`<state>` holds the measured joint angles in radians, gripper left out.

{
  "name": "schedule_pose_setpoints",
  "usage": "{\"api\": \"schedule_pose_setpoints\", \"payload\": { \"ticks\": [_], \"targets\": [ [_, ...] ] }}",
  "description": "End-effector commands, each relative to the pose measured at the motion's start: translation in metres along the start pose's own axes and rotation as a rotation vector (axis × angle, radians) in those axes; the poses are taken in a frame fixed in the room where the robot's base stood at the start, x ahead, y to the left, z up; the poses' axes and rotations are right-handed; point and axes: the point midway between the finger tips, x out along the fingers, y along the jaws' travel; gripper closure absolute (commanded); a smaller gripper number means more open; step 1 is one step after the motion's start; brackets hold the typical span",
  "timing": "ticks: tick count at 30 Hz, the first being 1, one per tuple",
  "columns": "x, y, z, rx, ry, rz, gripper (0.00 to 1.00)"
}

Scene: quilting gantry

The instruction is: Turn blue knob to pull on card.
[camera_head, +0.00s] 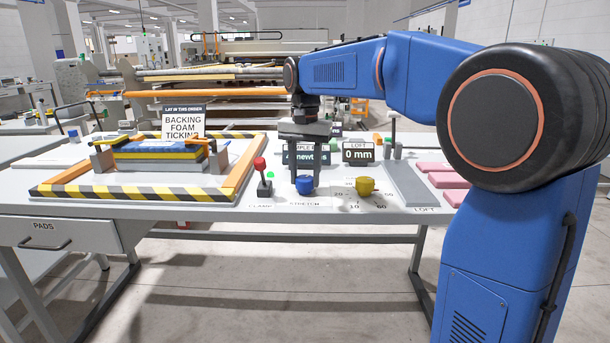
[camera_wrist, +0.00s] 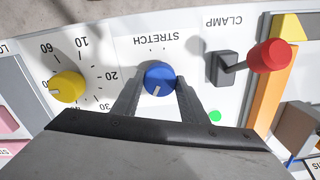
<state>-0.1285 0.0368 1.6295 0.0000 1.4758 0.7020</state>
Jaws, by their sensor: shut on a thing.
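The blue knob (camera_head: 304,184) sits on the white panel above the label STRETCH. It also shows in the wrist view (camera_wrist: 159,79), with a white pointer line toward the lower left of that picture. My gripper (camera_head: 305,178) points down over the knob. In the wrist view its two fingers (camera_wrist: 155,88) stand on either side of the knob, shut on it. A white card (camera_head: 184,121) reading "LAY IN THIS ORDER, BACKING FOAM TICKING" stands behind the layered stack (camera_head: 160,150) on the left. What the small display behind my gripper reads is partly hidden by the fingers.
A red-topped clamp lever (camera_head: 260,165) stands just left of the knob, with a green light beside it. A yellow dial (camera_head: 365,186) is to the right. A loft display (camera_head: 358,153) reads 0 mm. Pink pads (camera_head: 447,180) lie farther right. A striped frame (camera_head: 140,192) surrounds the stack.

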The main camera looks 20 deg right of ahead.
Motion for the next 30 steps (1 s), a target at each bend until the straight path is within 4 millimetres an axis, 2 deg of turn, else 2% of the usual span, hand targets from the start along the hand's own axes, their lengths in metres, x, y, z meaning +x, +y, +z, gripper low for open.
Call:
{"api": "schedule_pose_setpoints", "payload": {
  "ticks": [12,13,15,25,30],
  "targets": [
    [-0.001,0.000,-0.001,0.005,0.003,-0.002,0.83],
    [-0.001,0.000,-0.001,0.005,0.003,-0.002,0.54],
    [-0.001,0.000,-0.001,0.004,0.003,-0.002,0.42],
    [-0.002,0.000,0.000,0.004,0.001,-0.001,0.42],
    [-0.019,-0.001,-0.001,0.004,0.003,-0.002,0.42]
  ]
}}
